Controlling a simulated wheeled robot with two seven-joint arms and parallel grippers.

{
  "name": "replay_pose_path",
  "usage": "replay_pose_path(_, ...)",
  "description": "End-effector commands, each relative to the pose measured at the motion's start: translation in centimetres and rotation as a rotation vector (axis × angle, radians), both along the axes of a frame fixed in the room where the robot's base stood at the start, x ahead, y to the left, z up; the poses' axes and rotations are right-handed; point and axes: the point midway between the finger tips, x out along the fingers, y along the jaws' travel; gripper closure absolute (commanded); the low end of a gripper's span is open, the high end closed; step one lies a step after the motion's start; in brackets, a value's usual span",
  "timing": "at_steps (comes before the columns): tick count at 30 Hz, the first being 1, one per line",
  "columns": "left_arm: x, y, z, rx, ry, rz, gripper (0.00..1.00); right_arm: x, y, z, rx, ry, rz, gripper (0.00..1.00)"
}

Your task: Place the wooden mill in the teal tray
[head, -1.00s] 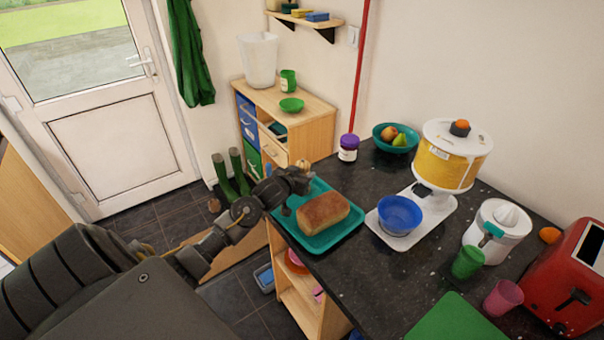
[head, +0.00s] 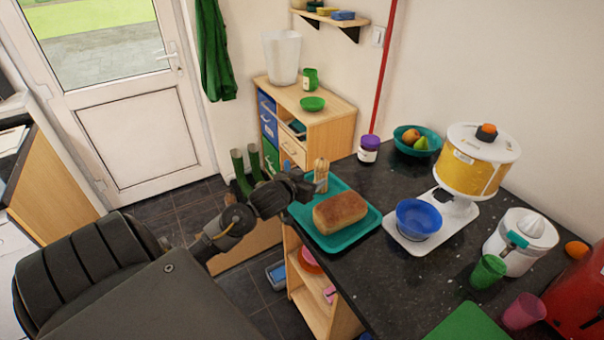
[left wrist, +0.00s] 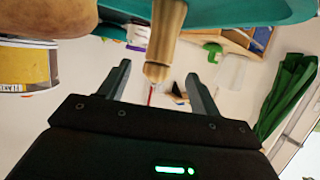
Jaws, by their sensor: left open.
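The wooden mill (head: 321,174) stands upright in the far left part of the teal tray (head: 369,224), behind the loaf of bread (head: 340,209). My left gripper (head: 306,187) is just left of the mill, open. In the left wrist view, which looks upside down, the mill (left wrist: 166,38) hangs from the tray (left wrist: 235,12) at the top. Its knob shows between the open fingers of my left gripper (left wrist: 160,80), with a gap on each side. The mill's foot is partly hidden there. My right gripper is not in view.

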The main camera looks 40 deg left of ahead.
Motion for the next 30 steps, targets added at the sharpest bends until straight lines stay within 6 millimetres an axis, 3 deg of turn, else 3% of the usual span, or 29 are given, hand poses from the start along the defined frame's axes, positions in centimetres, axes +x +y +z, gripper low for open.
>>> replay_pose_path(3, -1.9, -0.3, 0.6, 0.002, 0.000, -0.001, 0.36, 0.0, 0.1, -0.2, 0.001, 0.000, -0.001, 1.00)
replay_pose_path(9, -3.4, -0.5, 1.2, 0.000, 0.000, 0.000, 0.36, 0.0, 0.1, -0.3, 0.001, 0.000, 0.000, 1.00)
replay_pose_path(30, -3.5, -0.6, 1.3, 0.000, 0.000, -0.001, 0.36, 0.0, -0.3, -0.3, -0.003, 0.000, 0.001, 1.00)
